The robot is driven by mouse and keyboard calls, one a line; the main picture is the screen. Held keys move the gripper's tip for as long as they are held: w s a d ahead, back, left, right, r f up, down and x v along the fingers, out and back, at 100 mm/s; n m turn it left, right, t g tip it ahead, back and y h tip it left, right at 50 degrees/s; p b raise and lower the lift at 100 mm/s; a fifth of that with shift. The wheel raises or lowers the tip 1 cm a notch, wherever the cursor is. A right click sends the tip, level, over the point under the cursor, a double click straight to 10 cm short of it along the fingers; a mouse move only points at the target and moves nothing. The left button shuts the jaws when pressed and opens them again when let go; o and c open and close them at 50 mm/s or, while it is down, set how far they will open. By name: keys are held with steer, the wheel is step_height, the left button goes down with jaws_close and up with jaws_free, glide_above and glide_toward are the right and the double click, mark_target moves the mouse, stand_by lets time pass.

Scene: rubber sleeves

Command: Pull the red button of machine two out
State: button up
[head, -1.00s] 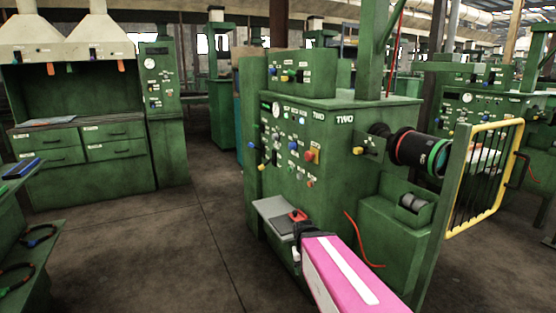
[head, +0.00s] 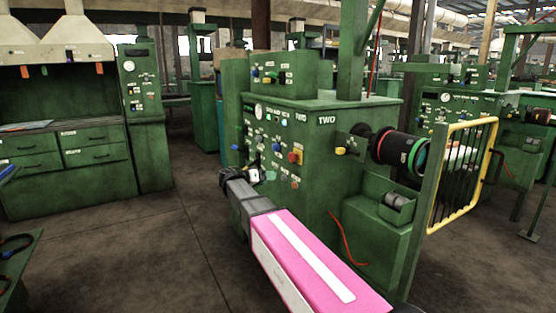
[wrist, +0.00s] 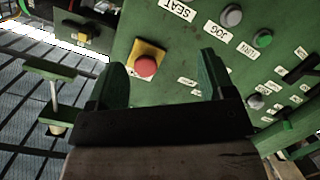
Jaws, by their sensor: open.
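The red button (head: 296,154) sits on a yellow-orange plate on the front panel of the green machine two (head: 327,119), which is marked "TWO". In the wrist view the round red button (wrist: 145,66) shows face-on, between my two fingers and nearer the left one. My gripper (wrist: 161,58) is open and empty, with its green fingers spread towards the panel. The button looks apart from both fingers. In the head view my pink and grey arm reaches to the lower front of the panel, and the fingers are hard to make out there.
Other knobs, such as a grey one (wrist: 231,15) and a green one (wrist: 263,38), stand right of the button in the wrist view. A black roller (head: 392,148) and yellow guard (head: 462,175) are on the machine's right side.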

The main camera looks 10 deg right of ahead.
steer(key=w+a+r+m+t+h, duration=0.1)
steer(key=w+a+r+m+h, duration=0.2)
steer(key=r, duration=0.4)
steer(key=n, duration=0.1)
glide_toward(295, 157)
steer(key=w+d, duration=0.2)
steer(key=w, duration=0.3)
steer(key=shift+w+d+y, duration=0.2)
steer(key=shift+w+y, duration=0.15)
steer(key=shift+y, duration=0.05)
jaws_close()
stand_by(0.4)
jaws_free()
stand_by(0.3)
